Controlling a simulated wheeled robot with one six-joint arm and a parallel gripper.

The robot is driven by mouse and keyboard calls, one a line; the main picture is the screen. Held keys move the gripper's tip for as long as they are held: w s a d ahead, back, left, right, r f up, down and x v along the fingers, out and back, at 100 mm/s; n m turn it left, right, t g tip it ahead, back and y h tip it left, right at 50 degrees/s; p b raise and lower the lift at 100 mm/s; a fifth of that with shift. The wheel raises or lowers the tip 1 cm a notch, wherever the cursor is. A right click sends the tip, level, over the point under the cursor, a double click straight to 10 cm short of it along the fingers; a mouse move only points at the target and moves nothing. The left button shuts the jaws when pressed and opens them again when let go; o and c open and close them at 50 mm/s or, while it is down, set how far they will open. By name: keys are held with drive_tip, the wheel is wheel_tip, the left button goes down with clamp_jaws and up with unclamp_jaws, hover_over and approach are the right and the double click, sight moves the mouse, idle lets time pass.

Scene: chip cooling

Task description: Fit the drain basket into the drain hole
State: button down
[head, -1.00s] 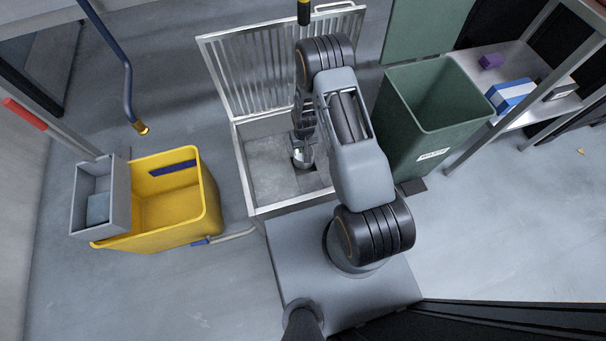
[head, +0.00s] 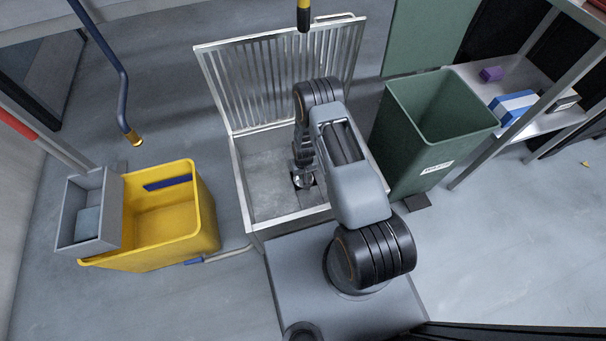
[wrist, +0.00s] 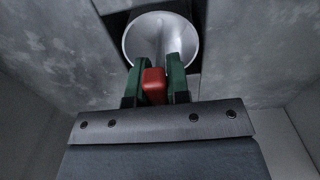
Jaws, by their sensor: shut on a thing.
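The drain basket is a silver round cup with a red grip piece. In the wrist view the basket (wrist: 160,32) shows its round rim, and my gripper's green fingers (wrist: 156,82) are shut on the red piece. A dark square patch, seemingly the drain hole (wrist: 118,22), shows around and behind the basket. In the head view the basket (head: 303,182) is a small shiny shape below my gripper (head: 302,165), at the dark hole in the basin floor. My arm hides part of it. I cannot tell how deep the basket sits in the hole.
The metal basin (head: 262,187) has raised walls around my gripper, and its slatted lid (head: 265,80) stands open behind. A yellow bucket (head: 205,215) stands at left, a green bin (head: 415,150) at right. A blue pipe with a brass tip (head: 133,138) hangs at upper left.

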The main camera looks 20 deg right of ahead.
drive_tip(key=shift+f, duration=0.15)
drive_tip(key=c, duration=1.1)
unclamp_jaws()
drive_tip(key=shift+r, duration=0.2)
